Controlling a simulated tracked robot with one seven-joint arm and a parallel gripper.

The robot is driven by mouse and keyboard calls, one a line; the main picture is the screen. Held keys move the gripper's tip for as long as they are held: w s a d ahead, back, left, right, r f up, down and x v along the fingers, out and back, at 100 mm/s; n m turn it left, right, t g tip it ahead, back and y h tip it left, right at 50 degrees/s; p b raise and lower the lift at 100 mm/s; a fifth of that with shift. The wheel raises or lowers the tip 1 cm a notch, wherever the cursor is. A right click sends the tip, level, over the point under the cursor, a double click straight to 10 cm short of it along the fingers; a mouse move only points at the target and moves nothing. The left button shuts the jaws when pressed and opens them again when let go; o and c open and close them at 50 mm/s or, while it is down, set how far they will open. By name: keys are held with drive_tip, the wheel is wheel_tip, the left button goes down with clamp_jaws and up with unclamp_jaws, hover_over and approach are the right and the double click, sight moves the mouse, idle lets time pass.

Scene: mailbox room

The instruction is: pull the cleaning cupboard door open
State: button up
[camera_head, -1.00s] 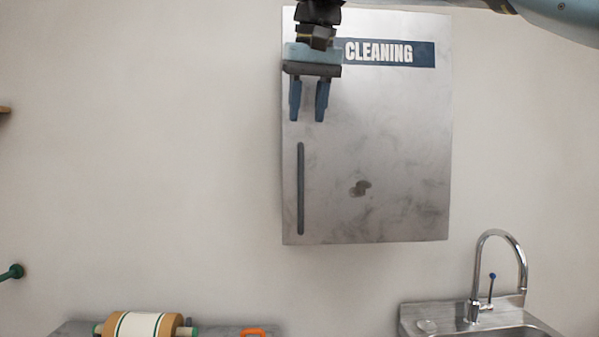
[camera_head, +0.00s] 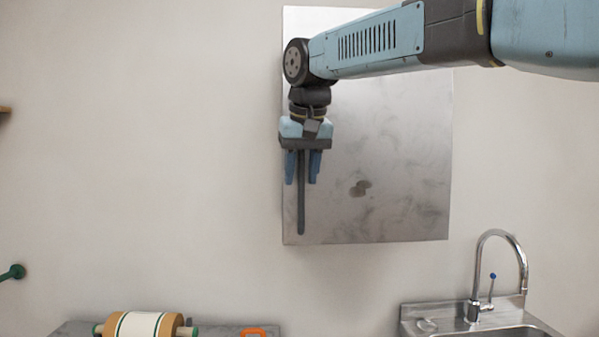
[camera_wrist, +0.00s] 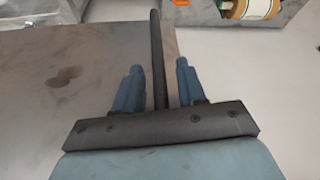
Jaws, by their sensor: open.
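The cleaning cupboard door (camera_head: 390,190) is a grey metal panel on the wall, and it looks shut. Its dark vertical bar handle (camera_head: 301,212) runs along the left side. My gripper (camera_head: 302,183) is open over the upper part of the handle, with one blue finger on each side of it in the picture. In the wrist view, the handle (camera_wrist: 157,50) passes between the two fingertips (camera_wrist: 158,68), with gaps on both sides. Whether the fingers are deep enough around the bar is hard to tell. My arm hides the cupboard's label.
A steel sink (camera_head: 500,334) with a tall tap (camera_head: 522,265) stands at lower right. A roll (camera_head: 145,325) and an orange item (camera_head: 253,331) lie on a grey surface at lower left.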

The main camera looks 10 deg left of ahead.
clamp_jaws()
idle(0.4)
